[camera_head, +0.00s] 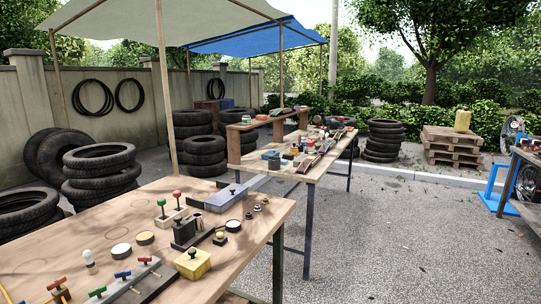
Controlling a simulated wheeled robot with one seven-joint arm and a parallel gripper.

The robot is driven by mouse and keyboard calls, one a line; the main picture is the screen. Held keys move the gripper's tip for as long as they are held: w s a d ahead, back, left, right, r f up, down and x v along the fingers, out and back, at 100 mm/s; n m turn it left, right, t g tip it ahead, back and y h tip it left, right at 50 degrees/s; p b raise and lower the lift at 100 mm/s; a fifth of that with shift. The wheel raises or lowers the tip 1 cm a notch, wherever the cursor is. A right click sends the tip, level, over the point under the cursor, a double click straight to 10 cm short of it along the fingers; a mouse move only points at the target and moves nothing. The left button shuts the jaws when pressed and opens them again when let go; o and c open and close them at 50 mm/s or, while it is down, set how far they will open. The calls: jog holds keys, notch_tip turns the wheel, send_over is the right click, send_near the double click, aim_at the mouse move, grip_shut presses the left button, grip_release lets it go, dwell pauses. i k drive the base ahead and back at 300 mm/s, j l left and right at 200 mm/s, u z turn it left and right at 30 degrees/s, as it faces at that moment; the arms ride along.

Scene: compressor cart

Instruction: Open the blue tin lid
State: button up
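No tin is plainly recognisable. A flat grey-blue box (227,197) with a small dark knob or catch on top lies near the far right end of the near wooden table (60,245); it looks closed, and I cannot tell whether it is the blue tin. A small blue item (273,155) shows on the second table, too small to identify. My gripper and arm are not in view.
A yellow box (193,264), a dark block (185,231), red and green knobbed levers (177,198) and a board with coloured handles (125,283) crowd the near table. A cluttered second table (318,165) stands behind. Gravel (410,235) at right is clear. Tyre stacks (100,172) stand left.

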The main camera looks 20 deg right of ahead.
aim_at(268, 154)
jog(key=i+l+u, duration=0.15)
jog(key=i+l, duration=0.4)
jog(key=i+l+u, duration=0.2)
jog(key=i+l, duration=0.15)
jog(key=l, duration=0.3)
jog(key=i+l+u, duration=0.1)
jog(key=l, duration=0.25)
jog(key=i+l+u, duration=0.1)
jog(key=i+l, duration=0.15)
jog(key=i+l+u, duration=0.1)
jog(key=l, duration=0.35)
jog(key=i+l+u, duration=0.1)
jog(key=l, duration=0.3)
jog(key=i+l+u, duration=0.1)
jog(key=l, duration=0.3)
jog(key=i, duration=0.1)
